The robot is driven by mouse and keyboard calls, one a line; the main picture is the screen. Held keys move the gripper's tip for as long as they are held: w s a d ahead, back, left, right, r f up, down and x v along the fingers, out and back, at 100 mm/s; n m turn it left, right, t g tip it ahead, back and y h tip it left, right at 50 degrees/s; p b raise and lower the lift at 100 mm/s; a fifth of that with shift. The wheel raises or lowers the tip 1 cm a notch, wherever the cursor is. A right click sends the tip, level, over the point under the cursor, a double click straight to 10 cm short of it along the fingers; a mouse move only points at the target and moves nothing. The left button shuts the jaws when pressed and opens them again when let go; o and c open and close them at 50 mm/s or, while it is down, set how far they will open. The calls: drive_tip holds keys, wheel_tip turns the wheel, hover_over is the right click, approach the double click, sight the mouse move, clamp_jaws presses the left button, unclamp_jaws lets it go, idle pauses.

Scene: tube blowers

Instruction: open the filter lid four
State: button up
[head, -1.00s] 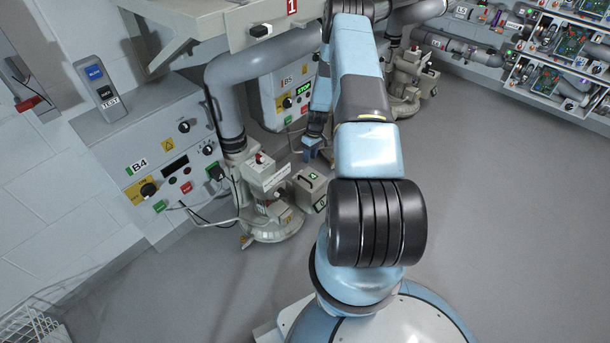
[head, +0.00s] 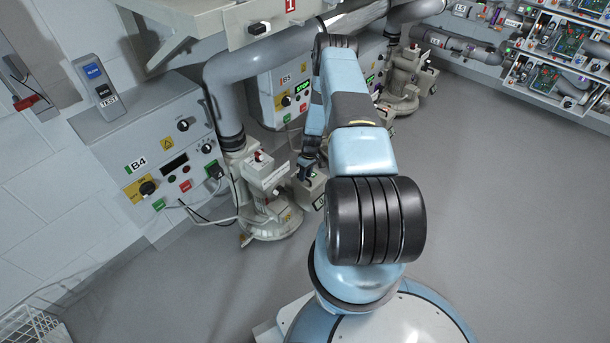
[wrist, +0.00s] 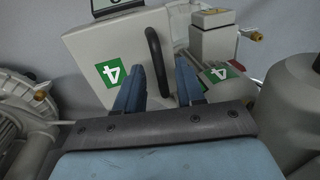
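The filter box four (head: 311,191) stands on the floor beside the blower under panel B4, partly hidden by my arm in the head view. In the wrist view its pale lid (wrist: 88,48) faces me, with a green label four and a black bar handle (wrist: 153,45). The lid looks shut. My gripper (wrist: 160,66) is open, its two blue fingers apart with the handle showing between them. I cannot tell whether they touch it. In the head view my gripper (head: 306,170) is over the box.
The blower (head: 265,205) with its pipe stands just left of the box. Panel B4 (head: 160,170) is on the wall at the left. The floor at the right is clear.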

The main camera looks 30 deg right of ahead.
clamp_jaws()
idle(0.3)
idle(0.3)
